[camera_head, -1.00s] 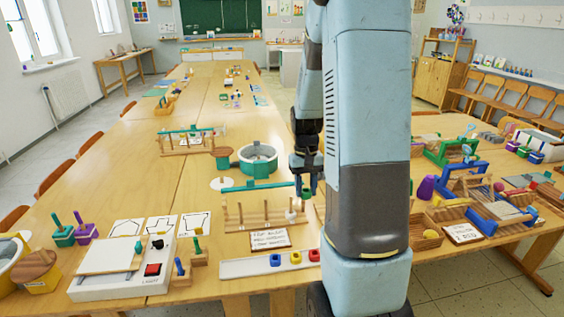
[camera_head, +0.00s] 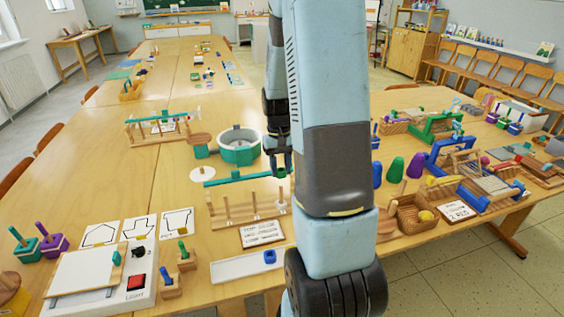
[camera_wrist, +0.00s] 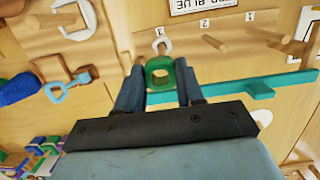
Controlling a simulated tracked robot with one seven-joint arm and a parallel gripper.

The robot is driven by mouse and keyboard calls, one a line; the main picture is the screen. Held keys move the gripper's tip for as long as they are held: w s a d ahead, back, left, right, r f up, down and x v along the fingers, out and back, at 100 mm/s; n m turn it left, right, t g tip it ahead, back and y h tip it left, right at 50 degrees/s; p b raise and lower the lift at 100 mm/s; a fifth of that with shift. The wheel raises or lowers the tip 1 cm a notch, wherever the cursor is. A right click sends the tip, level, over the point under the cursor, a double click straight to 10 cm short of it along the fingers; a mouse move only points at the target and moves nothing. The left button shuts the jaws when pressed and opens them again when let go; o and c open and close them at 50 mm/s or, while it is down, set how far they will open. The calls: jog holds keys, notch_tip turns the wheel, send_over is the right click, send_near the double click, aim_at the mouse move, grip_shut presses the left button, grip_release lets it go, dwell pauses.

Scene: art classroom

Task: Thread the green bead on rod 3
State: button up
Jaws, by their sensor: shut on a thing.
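My gripper (camera_head: 280,174) is shut on the green bead (camera_wrist: 160,73), which sits between the two fingertips with its hole showing. The wooden rack (camera_head: 232,217) has upright rods and a teal bar (camera_head: 230,180) along its far side. In the wrist view, number labels stand by the rods, and rod 3 (camera_wrist: 162,48) is just above the bead in the picture, with a pale ring around or beside it. The bead appears apart from the rod. In the head view, my gripper is at the rack's right end, and my arm hides what lies just right of it.
A white tray (camera_head: 235,271) with a blue bead (camera_head: 269,257) lies in front of the rack, partly hidden by my arm. A written card (camera_head: 262,233) stands between them. A teal round pot (camera_head: 240,152) is behind the rack. Coloured cones stand to the right.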

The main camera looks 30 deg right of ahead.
aim_at(281, 186)
jog(key=shift+f, duration=1)
jog(key=shift+s+f, duration=0.1)
jog(key=shift+f, duration=0.05)
dwell(0.4)
jog(key=shift+f, duration=1.5)
dwell(1.7)
dwell(0.3)
jog(key=o, duration=1.1)
jog(key=shift+r, duration=0.15)
notch_tip(281, 186, up, 13)
jog(key=w, duration=0.2)
jog(key=shift+d+r, duration=0.15)
jog(key=shift+d, duration=0.1)
